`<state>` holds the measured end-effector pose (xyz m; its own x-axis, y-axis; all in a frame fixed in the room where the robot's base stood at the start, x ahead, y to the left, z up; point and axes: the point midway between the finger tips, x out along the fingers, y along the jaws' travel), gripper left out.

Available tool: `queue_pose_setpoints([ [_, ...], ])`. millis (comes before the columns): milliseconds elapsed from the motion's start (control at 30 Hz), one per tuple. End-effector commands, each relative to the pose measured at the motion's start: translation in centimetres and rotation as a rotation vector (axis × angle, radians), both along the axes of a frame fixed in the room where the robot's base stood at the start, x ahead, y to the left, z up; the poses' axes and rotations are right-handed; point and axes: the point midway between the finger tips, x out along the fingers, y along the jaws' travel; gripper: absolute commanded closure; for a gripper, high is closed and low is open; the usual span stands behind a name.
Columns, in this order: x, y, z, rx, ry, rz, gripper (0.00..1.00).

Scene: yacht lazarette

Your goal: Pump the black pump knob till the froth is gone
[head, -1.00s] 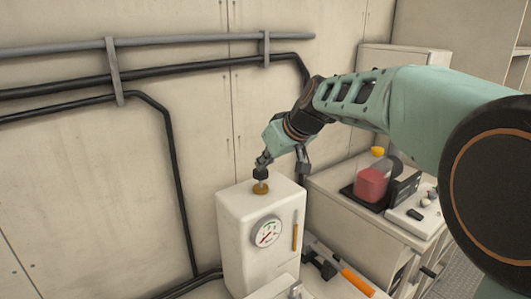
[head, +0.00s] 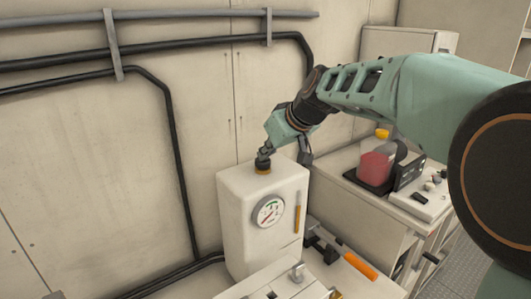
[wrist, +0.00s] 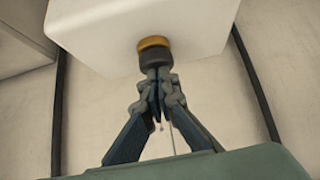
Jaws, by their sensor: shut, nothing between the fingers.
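The black pump knob (head: 263,166) sits on a brass collar on top of the white box (head: 240,225). In the wrist view the knob (wrist: 152,58) and its brass collar (wrist: 153,43) are close against the box. My gripper (head: 265,153) is shut and empty, its fingertips (wrist: 158,76) against the knob's top. The box front has a round gauge (head: 268,212) with green and red marks, and a narrow amber strip (head: 298,219), possibly a sight tube. Froth cannot be made out at this size.
Dark pipes (head: 170,130) run along the wall behind and left of the box. A bench at right holds a container of red liquid (head: 375,166) on a black stand. An orange-handled tool (head: 360,265) lies right of the box.

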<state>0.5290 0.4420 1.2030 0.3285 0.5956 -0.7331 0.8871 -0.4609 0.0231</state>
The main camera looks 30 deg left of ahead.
Motion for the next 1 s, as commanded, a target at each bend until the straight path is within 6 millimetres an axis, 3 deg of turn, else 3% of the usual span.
queue_pose_setpoints([
  [267,-0.1,-0.1,0.1,-0.007,0.007,0.001,1.0],
  [533,-0.5,-0.1,4.7,-0.002,0.002,-0.002,1.0],
  [800,-2.5,-4.0,8.8,0.001,-0.003,-0.005,1.0],
  [1000,-3.5,-5.6,10.8,0.0,-0.001,-0.004,1.0],
])
